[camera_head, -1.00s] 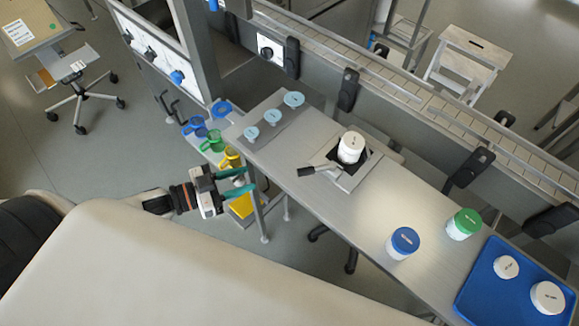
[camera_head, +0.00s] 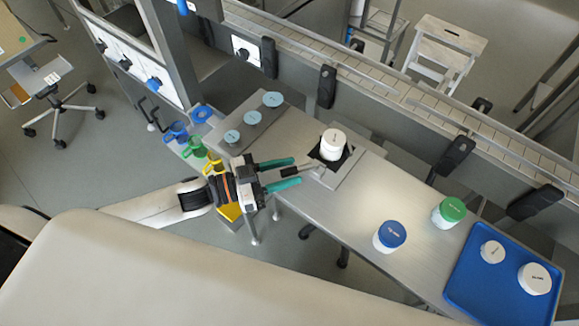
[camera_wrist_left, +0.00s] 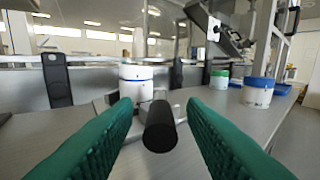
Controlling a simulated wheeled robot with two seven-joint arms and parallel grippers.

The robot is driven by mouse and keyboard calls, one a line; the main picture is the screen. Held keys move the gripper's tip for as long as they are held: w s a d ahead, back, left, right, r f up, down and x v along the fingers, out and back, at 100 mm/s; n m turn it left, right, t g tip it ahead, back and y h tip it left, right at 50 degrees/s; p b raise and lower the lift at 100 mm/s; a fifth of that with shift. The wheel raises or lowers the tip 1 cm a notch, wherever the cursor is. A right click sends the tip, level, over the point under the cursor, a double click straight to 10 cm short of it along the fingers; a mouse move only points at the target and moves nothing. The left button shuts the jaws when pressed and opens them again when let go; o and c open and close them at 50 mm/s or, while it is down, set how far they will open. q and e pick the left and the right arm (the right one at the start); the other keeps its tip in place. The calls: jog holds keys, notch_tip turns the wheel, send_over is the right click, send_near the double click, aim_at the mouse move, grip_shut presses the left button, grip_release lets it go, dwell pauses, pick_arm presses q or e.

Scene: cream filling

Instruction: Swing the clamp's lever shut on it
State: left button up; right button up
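The clamp (camera_head: 345,172) sits on the steel table with a white jar (camera_head: 332,145) standing in it. Its lever (camera_head: 298,171) sticks out to the left, and the lever's black handle end (camera_wrist_left: 160,127) faces the left wrist camera. My left gripper (camera_head: 298,171) is open, with its green fingers on either side of the lever's handle. In the left wrist view the handle lies between the fingers (camera_wrist_left: 160,125), with gaps on both sides. The white jar also stands behind the handle in the left wrist view (camera_wrist_left: 136,84). My right gripper is not in view.
A blue-lidded jar (camera_head: 390,236) and a green-lidded jar (camera_head: 449,212) stand to the right on the table. A blue tray (camera_head: 468,288) holds two white lids or jars. Pale blue discs (camera_head: 252,118) lie on a plate at the table's left end. A conveyor runs behind.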

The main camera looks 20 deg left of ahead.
pick_arm(q)
jog(key=shift+w+d, duration=0.35)
jog(key=shift+d, duration=0.15)
grip_shut()
